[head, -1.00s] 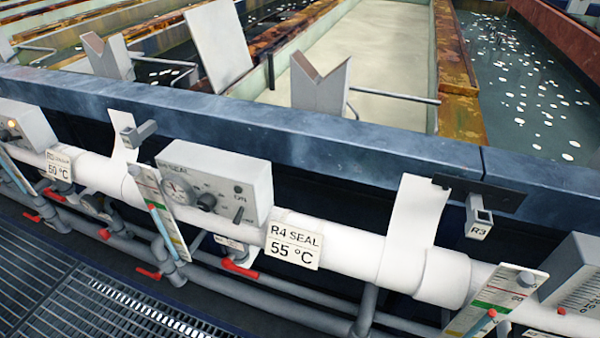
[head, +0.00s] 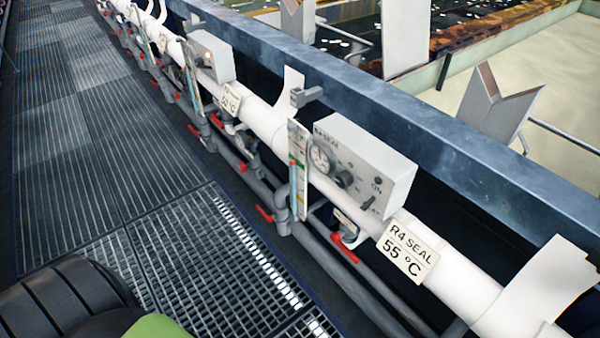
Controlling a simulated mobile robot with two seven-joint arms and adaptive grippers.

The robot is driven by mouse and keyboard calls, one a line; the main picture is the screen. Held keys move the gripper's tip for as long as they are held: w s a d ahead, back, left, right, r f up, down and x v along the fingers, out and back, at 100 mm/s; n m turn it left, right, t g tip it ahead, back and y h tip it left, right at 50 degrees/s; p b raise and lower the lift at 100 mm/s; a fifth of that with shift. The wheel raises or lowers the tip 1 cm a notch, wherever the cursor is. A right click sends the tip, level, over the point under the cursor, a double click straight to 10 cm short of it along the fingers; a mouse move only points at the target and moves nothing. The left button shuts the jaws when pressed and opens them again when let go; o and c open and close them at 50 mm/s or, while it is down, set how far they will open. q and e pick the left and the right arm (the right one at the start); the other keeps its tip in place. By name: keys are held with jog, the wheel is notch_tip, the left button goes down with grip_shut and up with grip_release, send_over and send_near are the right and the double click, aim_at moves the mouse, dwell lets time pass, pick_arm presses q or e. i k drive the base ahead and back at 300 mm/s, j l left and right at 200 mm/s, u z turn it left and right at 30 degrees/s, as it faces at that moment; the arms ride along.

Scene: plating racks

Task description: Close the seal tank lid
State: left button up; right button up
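The seal tank's control box (head: 362,165), marked R4 SEAL, has a dial, a knob and a switch. Its sign (head: 407,252) reads R4 SEAL 55 °C and sits on the white pipe. Behind the blue rim, a pale, cream-coloured surface (head: 530,75) shows at the upper right; I cannot tell whether it is a lid or liquid. A grey V-notched bracket (head: 495,103) stands at the rim in front of it. Neither of my grippers is in view.
A grated walkway (head: 80,150) runs along the left and is clear. The blue tank rim (head: 420,125), white pipe (head: 262,122) and red-handled valves (head: 265,214) line its right side. A dark tank with pale flecks (head: 460,40) lies at the top.

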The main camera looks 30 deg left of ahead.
aim_at(406, 28)
jog(key=j+z, duration=0.15)
jog(key=z, duration=0.15)
jog(key=j+z, duration=0.4)
jog(key=j, duration=0.45)
jog(key=j+z, duration=0.15)
jog(key=j, duration=0.45)
jog(key=j+z, duration=0.15)
jog(key=j, duration=0.5)
jog(key=k+j+z, duration=0.15)
jog(key=j, duration=0.4)
jog(key=k+j, duration=0.1)
jog(key=j, duration=0.45)
jog(key=k+j, duration=0.1)
jog(key=j, duration=0.95)
jog(key=k, duration=0.05)
